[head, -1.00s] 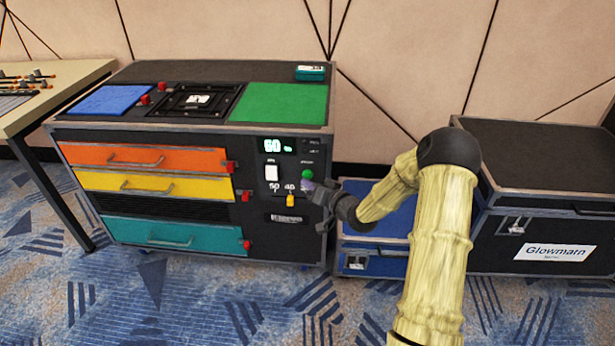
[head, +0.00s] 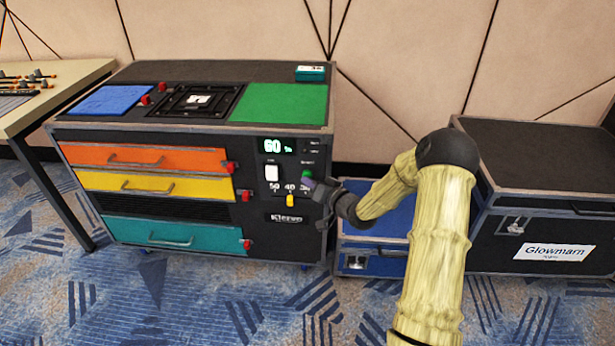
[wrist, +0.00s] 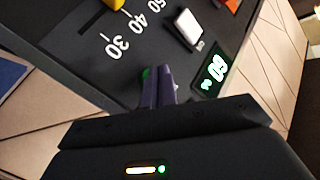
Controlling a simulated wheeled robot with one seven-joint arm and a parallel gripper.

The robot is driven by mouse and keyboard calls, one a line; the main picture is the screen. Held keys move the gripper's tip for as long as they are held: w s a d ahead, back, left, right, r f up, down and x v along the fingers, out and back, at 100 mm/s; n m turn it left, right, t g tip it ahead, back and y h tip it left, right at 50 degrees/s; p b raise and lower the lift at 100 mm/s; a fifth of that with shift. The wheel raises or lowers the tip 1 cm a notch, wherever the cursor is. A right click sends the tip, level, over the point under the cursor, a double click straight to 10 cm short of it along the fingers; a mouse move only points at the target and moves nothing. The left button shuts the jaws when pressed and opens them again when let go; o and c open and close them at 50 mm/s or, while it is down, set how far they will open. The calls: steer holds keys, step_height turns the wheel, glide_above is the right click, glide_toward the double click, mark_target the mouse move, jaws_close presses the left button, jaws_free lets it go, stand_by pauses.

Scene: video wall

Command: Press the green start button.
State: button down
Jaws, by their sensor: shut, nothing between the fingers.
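The green start button (head: 308,173) is on the black front panel of the wheeled case, right of a white rocker switch (head: 272,173) and below the lit display (head: 279,146). My gripper (head: 308,182) is shut and empty, with its purple fingertips at the button's lower edge in the head view. In the wrist view the fingertips (wrist: 159,74) cover most of the button, and only a green sliver (wrist: 146,73) shows beside them. I cannot tell whether they touch it.
A yellow slider (head: 290,200) by printed numbers sits below the button. Orange, yellow and teal drawers with red latches fill the case's left side. A blue case (head: 375,262) stands right of it, then a black Glowmarn case (head: 545,230). Patterned carpet lies in front.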

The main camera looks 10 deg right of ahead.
steer(key=shift+w+d, duration=0.15)
steer(key=shift+w, duration=0.3)
stand_by(0.8)
steer(key=shift+s, duration=0.15)
steer(key=shift+s+a, duration=0.25)
steer(key=shift+s, duration=0.5)
steer(key=shift+s+a+p, duration=0.15)
steer(key=shift+s+a, duration=0.15)
steer(key=shift+s, duration=0.55)
steer(key=shift+s+a+p, duration=0.1)
steer(key=shift+s+a, duration=0.15)
steer(key=shift+s, duration=0.55)
steer(key=shift+s+a+p, duration=0.15)
steer(key=shift+s+a, duration=0.15)
steer(key=shift+s, duration=0.55)
steer(key=shift+w, duration=0.1)
